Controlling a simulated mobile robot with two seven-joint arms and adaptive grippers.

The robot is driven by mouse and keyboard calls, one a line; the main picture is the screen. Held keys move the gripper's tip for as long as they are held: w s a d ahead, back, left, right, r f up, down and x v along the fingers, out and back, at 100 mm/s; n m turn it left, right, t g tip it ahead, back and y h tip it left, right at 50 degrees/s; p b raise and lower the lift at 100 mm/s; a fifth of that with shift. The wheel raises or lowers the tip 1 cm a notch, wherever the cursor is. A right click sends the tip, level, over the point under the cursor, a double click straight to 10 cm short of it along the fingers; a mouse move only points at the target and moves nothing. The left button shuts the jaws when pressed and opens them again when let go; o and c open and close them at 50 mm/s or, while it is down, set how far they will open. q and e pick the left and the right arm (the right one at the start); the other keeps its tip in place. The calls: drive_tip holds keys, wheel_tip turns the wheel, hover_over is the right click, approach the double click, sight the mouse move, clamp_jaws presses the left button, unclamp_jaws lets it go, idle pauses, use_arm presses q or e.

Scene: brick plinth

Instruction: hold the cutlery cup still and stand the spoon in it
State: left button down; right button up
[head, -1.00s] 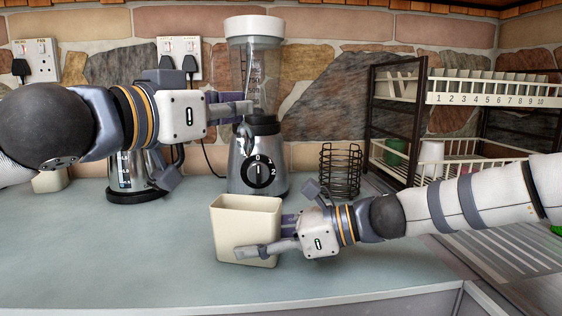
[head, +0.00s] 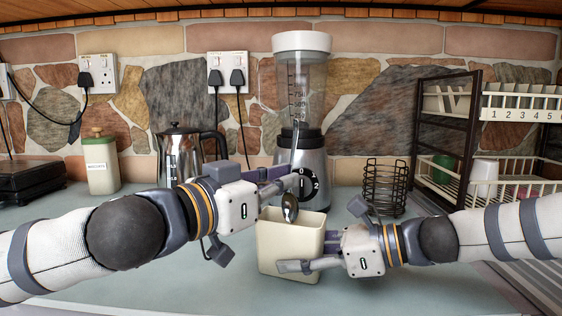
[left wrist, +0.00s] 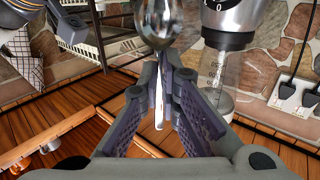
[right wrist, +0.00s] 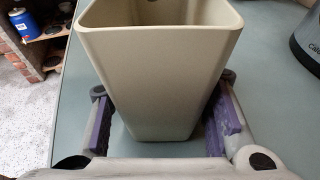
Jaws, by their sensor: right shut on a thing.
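The cream cutlery cup (head: 285,250) stands upright on the worktop; it fills the middle of the right wrist view (right wrist: 160,80). My right gripper (head: 308,254) is shut on it, with one finger on each side of its walls. The metal spoon (head: 290,207) is upright, bowl down and handle up, with its bowl at the cup's mouth. I cannot tell if the bowl is below the rim. My left gripper (head: 296,184) is shut on the spoon's handle; in the left wrist view the fingers (left wrist: 163,95) pinch the handle behind the shiny bowl (left wrist: 160,22).
A blender (head: 303,120) stands just behind the cup and spoon. A black wire holder (head: 385,188) and a dish rack (head: 445,140) are to the right. A kettle (head: 182,155) and biscuit jar (head: 101,165) are at the back left. The worktop in front is clear.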

use_arm(q)
drive_tip(key=shift+f, duration=2.35)
use_arm(e)
drive_tip(key=shift+f, duration=0.1)
use_arm(q)
drive_tip(key=c, duration=1.7)
unclamp_jaws()
drive_tip(key=shift+f, duration=0.1)
drive_tip(key=shift+f, duration=0.1)
approach(292, 208)
drive_tip(key=v, duration=0.5)
drive_tip(key=shift+s+d+r, duration=0.1)
drive_tip(key=shift+d+r, duration=0.05)
drive_tip(key=shift+r, duration=0.25)
